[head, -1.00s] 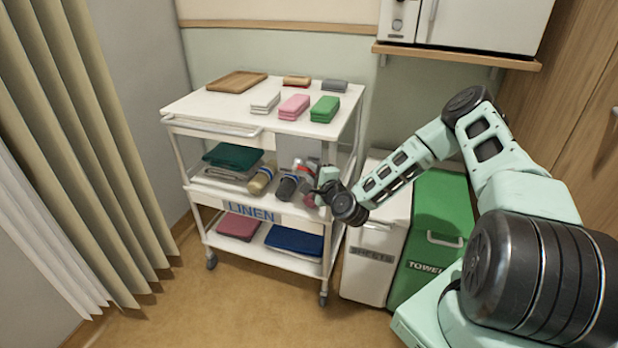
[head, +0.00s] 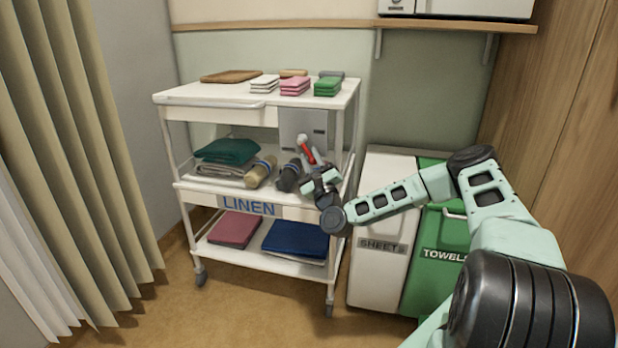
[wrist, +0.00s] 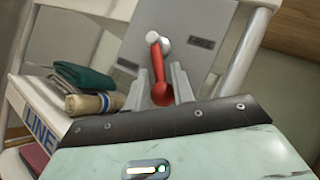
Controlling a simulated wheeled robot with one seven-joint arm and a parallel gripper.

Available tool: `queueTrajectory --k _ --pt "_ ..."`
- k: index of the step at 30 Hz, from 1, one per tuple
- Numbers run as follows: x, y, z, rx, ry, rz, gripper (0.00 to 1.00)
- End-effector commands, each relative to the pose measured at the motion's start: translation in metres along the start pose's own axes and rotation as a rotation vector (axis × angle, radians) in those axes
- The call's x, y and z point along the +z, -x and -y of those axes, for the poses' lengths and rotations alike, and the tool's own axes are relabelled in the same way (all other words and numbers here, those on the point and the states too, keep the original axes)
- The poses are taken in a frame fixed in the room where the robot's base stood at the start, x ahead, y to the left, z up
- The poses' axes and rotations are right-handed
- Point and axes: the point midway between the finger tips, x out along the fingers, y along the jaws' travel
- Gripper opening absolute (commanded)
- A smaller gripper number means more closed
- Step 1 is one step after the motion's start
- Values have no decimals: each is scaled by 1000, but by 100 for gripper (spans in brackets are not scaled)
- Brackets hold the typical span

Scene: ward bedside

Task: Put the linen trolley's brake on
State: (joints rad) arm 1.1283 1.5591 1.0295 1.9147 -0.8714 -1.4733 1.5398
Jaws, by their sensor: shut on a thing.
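The linen trolley (head: 168,184) is a white three-level cart with a blue LINEN sign on its middle shelf. A grey plate (head: 291,119) stands at the right of that shelf and carries a red brake lever (head: 307,151). In the wrist view the lever (wrist: 158,72) hangs down from a pale pivot, its red knob between my fingers. My gripper (wrist: 160,91) is shut on the lever near this knob. In the head view my gripper (head: 313,173) is at the lever's lower end.
Rolled towels (head: 260,172) and a folded green cloth (head: 228,151) lie on the middle shelf, left of my gripper. A white SHEETS bin (head: 375,275) and a green TOWEL bin (head: 432,262) stand right of the trolley. Folded cloths (head: 295,86) lie on top. Floor in front is clear.

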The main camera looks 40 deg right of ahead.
Motion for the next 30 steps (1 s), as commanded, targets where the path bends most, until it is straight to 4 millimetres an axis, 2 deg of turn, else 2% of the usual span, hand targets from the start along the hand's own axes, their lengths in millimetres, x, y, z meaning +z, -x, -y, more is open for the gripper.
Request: queueTrajectory --k 1,10,21,30 --pt "-11 7 -11 -30 -32 3 0" --pt "-10 2 -26 -217 -220 54 0" --pt "-6 -6 -35 -377 -379 98 0" --pt "-3 -10 -36 -426 -427 111 0"
